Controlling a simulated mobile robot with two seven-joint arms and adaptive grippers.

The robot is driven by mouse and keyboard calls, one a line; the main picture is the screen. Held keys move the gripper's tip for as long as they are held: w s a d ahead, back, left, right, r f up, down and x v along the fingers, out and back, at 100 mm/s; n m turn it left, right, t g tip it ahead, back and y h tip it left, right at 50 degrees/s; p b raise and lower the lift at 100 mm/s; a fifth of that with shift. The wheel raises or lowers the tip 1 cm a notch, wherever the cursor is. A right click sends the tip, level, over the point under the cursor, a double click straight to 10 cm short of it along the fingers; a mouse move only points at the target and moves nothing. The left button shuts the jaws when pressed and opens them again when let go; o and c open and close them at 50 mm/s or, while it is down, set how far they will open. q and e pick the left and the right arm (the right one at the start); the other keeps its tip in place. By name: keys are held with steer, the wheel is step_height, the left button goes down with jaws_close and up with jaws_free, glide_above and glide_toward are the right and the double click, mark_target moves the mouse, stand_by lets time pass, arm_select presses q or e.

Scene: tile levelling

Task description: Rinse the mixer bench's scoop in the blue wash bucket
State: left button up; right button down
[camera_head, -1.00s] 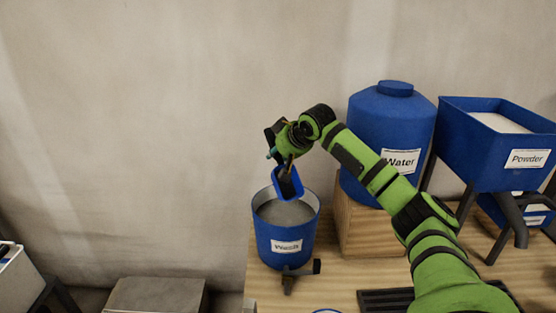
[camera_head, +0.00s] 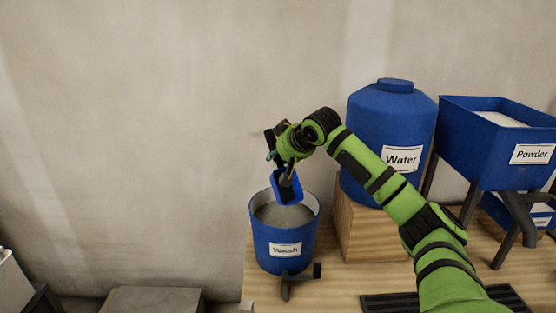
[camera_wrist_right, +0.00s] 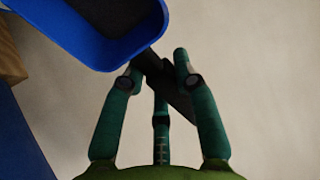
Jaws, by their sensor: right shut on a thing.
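The blue scoop (camera_head: 287,188) hangs just above the mouth of the blue wash bucket (camera_head: 283,240), near its back rim. The bucket is labelled Wash and holds greyish water. My right gripper (camera_head: 287,160) is shut on the scoop's dark handle and sits above the bucket. In the right wrist view the scoop (camera_wrist_right: 75,30) fills the top left, and the gripper fingers (camera_wrist_right: 160,72) close around its handle. I cannot tell whether the scoop's lower edge touches the water. My left gripper is not in view.
A blue water tank (camera_head: 385,130) stands on a wooden block (camera_head: 360,225) right of the bucket. A blue powder hopper (camera_head: 490,150) on dark legs stands further right. A dark slotted grate (camera_head: 385,302) lies at the front. A tap sticks out below the bucket.

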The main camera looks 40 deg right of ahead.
mark_target(281, 171)
steer(key=shift+s+f+b, duration=0.1)
steer(key=shift+f+b, duration=0.35)
steer(key=shift+b, duration=0.2)
step_height(281, 171, down, 4)
steer(key=shift+f+b, duration=0.1)
steer(key=shift+b, duration=0.8)
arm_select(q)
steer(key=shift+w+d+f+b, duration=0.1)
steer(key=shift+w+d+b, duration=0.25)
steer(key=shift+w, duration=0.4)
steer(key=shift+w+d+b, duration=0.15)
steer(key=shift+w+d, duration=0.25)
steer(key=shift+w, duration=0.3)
arm_select(e)
steer(key=shift+f, duration=1.1)
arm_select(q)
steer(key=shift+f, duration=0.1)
arm_select(e)
steer(key=shift+f, duration=0.1)
steer(key=shift+f+b, duration=0.65)
steer(key=shift+f, duration=0.7)
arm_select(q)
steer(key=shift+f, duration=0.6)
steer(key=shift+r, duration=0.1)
arm_select(e)
steer(key=shift+r, duration=0.15)
